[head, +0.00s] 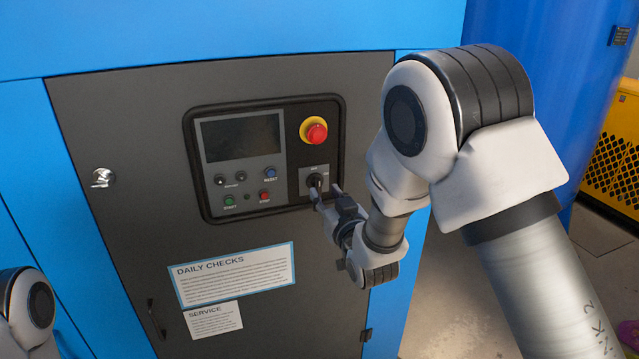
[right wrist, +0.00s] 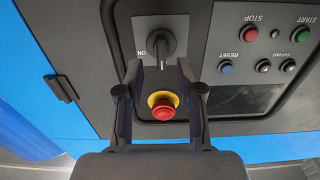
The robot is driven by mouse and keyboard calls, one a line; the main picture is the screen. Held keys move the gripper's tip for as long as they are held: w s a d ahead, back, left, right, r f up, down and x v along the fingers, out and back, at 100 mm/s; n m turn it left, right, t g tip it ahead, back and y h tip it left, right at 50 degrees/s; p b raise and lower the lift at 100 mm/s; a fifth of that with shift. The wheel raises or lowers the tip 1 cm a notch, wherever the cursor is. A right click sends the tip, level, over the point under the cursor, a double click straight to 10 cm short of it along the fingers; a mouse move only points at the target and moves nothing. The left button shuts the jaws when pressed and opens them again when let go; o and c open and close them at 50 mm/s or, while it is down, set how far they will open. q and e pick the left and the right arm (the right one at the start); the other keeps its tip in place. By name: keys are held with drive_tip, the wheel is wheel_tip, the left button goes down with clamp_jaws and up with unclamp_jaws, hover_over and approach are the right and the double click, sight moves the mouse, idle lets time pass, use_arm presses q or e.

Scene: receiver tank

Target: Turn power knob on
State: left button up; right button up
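The black power knob (head: 316,180) sits on a grey plate at the right of the control panel, below the red emergency button. In the right wrist view, which is upside down, the knob (right wrist: 160,44) has its handle lined up about vertically, with an "ON" mark beside it. My right gripper (head: 327,193) is at the knob. In the wrist view its two fingers (right wrist: 159,68) are apart, one on each side of the handle's near end; I cannot tell whether they touch it. My left gripper is out of view; only part of my left arm shows at lower left.
A red emergency button (head: 316,132) on a yellow ring is close to the knob; it shows between my fingers in the wrist view (right wrist: 163,106). A dark screen (head: 242,138) and several small buttons lie left. The grey door (head: 120,120) carries a lock, handle and paper notices.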

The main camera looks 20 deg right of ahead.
sight(320, 188)
drive_tip(key=w, duration=0.3)
drive_tip(key=shift+w+a+r+p, duration=0.1)
drive_tip(key=shift+w+a+p, duration=0.15)
drive_tip(key=shift+w+p, duration=0.15)
drive_tip(key=shift+w+d, duration=0.1)
drive_tip(key=shift+d, duration=0.1)
drive_tip(key=shift+a, duration=0.1)
clamp_jaws()
drive_tip(key=shift+m, duration=0.3)
drive_tip(key=m+b, duration=0.2)
drive_tip(key=m, duration=0.1)
drive_tip(key=shift+f, duration=0.25)
drive_tip(key=m+b, duration=0.3)
drive_tip(key=m, duration=0.4)
drive_tip(key=m+b, duration=0.3)
drive_tip(key=m, duration=0.4)
drive_tip(key=shift+d+f, duration=0.1)
drive_tip(key=shift+d, duration=0.1)
drive_tip(key=shift+m, duration=0.3)
